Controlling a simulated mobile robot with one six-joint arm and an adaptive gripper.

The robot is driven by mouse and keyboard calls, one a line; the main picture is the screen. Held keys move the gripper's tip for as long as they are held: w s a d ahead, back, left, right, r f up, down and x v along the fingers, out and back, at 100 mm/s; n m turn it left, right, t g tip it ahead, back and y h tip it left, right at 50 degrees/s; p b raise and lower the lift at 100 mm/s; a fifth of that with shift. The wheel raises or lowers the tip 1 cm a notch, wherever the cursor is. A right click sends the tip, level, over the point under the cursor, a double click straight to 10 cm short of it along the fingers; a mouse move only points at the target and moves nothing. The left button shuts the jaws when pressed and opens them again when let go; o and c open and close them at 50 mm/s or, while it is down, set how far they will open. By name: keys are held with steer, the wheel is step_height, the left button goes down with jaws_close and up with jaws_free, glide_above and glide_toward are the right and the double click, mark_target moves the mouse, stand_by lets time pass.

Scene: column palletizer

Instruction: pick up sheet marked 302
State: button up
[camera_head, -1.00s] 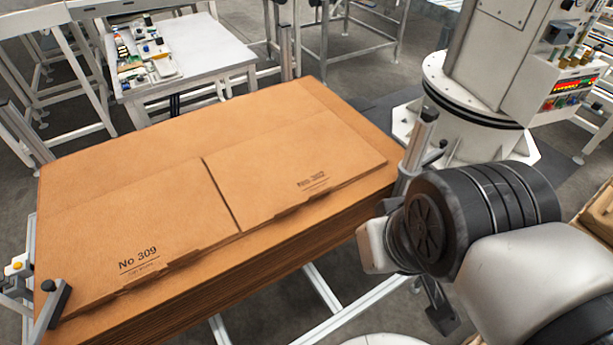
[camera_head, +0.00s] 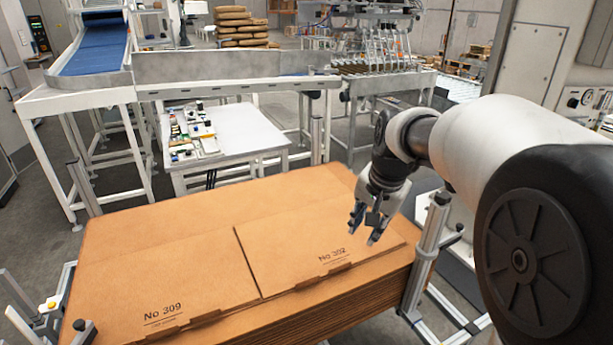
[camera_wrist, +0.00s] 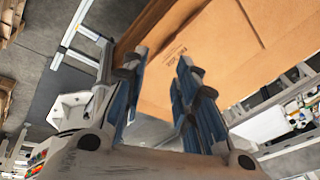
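The cardboard sheet marked 302 (camera_head: 305,240) lies flat on the right half of the top of a cardboard stack, its print near the front edge. It also shows in the wrist view (camera_wrist: 205,60). The sheet marked 309 (camera_head: 150,277) lies beside it on the left. My gripper (camera_head: 367,230) hangs above the right part of sheet 302, fingers pointing down. In the wrist view its two blue-padded fingers (camera_wrist: 160,85) are apart with nothing between them.
Metal posts stand at the stack's corners, one at the right (camera_head: 428,250). A small white table (camera_head: 240,130) with assorted items is behind the stack. A conveyor with a blue belt (camera_head: 95,45) stands farther back.

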steer(key=w+f+m, duration=0.2)
steer(key=w+f, duration=0.4)
steer(key=w, duration=0.2)
steer(key=m+g, duration=0.1)
steer(key=m, duration=0.2)
glide_toward(342, 265)
steer(key=shift+m+y, duration=0.3)
steer(key=shift+d+b+x, duration=0.2)
steer(key=shift+b+x, duration=1)
steer(key=shift+x, duration=1.4)
steer(key=shift+d+b+x, duration=0.2)
steer(key=shift+b+x, duration=0.95)
steer(key=shift+x, duration=1.4)
steer(key=shift+w, duration=0.1)
steer(key=shift+c, duration=0.6)
jaws_close()
